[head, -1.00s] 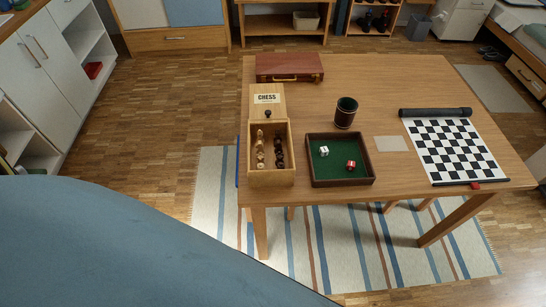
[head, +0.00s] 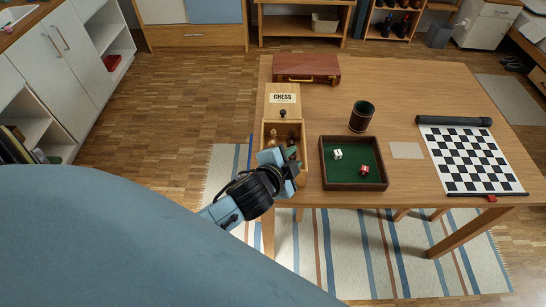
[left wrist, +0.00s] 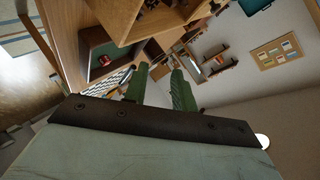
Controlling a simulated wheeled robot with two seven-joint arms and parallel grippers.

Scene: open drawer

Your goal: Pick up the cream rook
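The wooden chess box (head: 266,125) stands open at the table's left front, with light and dark chess pieces (head: 291,136) inside. My left gripper (head: 291,154) is over the front part of the box and hides most of the pieces. I cannot pick out the cream rook among them. In the left wrist view, the two green fingers of the left gripper (left wrist: 162,78) stand apart with nothing seen between them. That view is tilted, and the box (left wrist: 122,28) with some pieces shows at its top. My right gripper is not in view.
A green-lined dice tray (head: 353,188) with two dice stands right of the box. A brown case (head: 307,69) is behind the box. The table's back middle is clear.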

